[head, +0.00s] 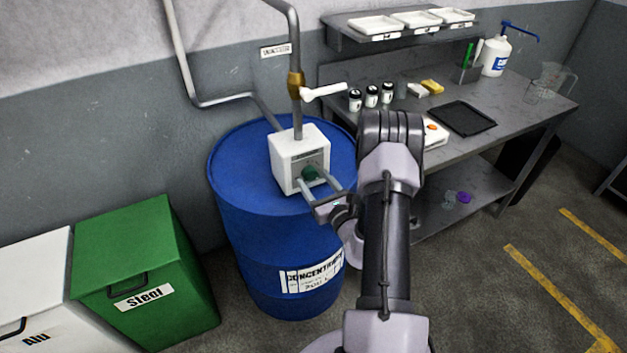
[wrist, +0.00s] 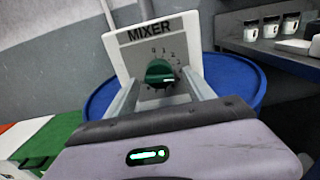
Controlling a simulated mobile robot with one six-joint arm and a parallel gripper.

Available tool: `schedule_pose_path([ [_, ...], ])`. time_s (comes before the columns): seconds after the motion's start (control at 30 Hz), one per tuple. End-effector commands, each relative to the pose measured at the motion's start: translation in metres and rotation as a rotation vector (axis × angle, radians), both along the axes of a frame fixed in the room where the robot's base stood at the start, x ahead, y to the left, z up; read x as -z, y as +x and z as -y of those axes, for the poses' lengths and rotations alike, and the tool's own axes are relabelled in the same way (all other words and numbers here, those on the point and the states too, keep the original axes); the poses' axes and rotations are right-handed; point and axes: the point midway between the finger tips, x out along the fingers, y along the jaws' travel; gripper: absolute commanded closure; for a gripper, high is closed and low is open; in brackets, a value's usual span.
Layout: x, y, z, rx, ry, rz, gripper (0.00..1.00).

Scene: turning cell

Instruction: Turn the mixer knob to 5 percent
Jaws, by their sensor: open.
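The mixer is a white box (head: 292,152) on top of the blue drum (head: 262,225), below a grey pipe. Its green knob (head: 311,173) is on the front face. In the wrist view the knob (wrist: 159,73) sits under the label MIXER, with a numbered scale around it; a pale mark shows on its lower right, but the exact setting is too small to read. My gripper (head: 318,185) is open, its two fingers reaching toward the box on either side of the knob. In the wrist view the gripper (wrist: 162,95) shows gaps between fingers and knob.
A pipe with a white-handled valve (head: 322,91) rises above the box. A grey workbench (head: 500,115) with jars, a black tray and bottles stands to the right. A green steel bin (head: 140,265) and a white bin (head: 35,290) stand at the left.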

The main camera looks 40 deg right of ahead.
Motion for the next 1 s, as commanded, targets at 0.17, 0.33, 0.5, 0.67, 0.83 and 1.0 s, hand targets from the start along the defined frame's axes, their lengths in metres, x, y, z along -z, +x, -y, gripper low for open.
schedule_pose_path([
  [0.17,-0.0004,0.0123,0.0029,0.000,0.000,0.001,0.38],
  [0.33,-0.0006,0.0131,0.0033,0.001,0.001,0.001,0.38],
  [0.5,-0.0005,0.0128,0.0033,0.001,0.001,0.000,0.58],
  [0.67,-0.0004,0.0126,0.0032,0.001,0.001,0.000,0.89],
  [0.83,-0.0018,0.0126,0.0029,0.000,0.052,0.011,1.00],
  [1.0,-0.0036,0.0126,0.0020,0.000,0.313,0.073,1.00],
])
